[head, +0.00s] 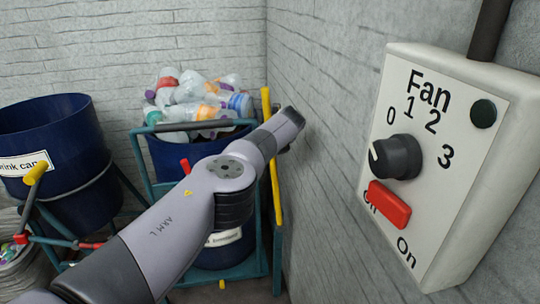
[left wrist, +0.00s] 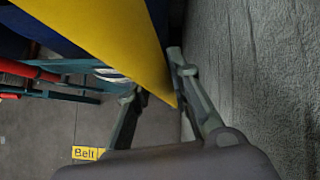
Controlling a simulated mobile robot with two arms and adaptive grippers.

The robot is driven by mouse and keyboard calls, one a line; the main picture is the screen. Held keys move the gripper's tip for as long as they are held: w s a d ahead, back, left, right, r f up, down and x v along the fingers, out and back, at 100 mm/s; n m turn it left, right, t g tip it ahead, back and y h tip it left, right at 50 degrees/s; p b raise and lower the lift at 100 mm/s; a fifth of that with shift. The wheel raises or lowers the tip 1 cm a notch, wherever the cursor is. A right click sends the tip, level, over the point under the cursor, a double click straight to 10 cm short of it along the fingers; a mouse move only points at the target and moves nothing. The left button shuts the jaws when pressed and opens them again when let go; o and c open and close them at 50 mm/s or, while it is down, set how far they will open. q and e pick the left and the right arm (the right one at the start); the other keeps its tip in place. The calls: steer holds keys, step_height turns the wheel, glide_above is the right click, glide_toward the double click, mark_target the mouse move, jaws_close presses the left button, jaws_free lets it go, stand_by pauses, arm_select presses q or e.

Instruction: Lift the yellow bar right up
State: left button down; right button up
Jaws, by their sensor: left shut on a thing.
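The yellow bar (head: 276,190) stands nearly upright on the right side of the teal frame (head: 262,245), beside the brick wall. Its upper end shows above my left arm, and its middle is hidden behind the arm. My left gripper (head: 291,138) is at the bar, its fingers mostly hidden in the head view. In the left wrist view the yellow bar (left wrist: 120,40) runs from the upper left down between the two fingers of the gripper (left wrist: 153,78), which is shut on it. My right gripper is not in view.
A blue bin full of plastic bottles (head: 195,95) stands in the teal frame. Another blue bin (head: 50,130) with a yellow-tipped lever (head: 36,172) is at the left. A fan control box (head: 440,150) with a knob and red switch is close at the right.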

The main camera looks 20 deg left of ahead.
arm_select(q)
steer(key=shift+f, duration=0.1)
stand_by(0.3)
steer(key=c, duration=1.5)
jaws_free()
steer(key=shift+o, duration=0.3)
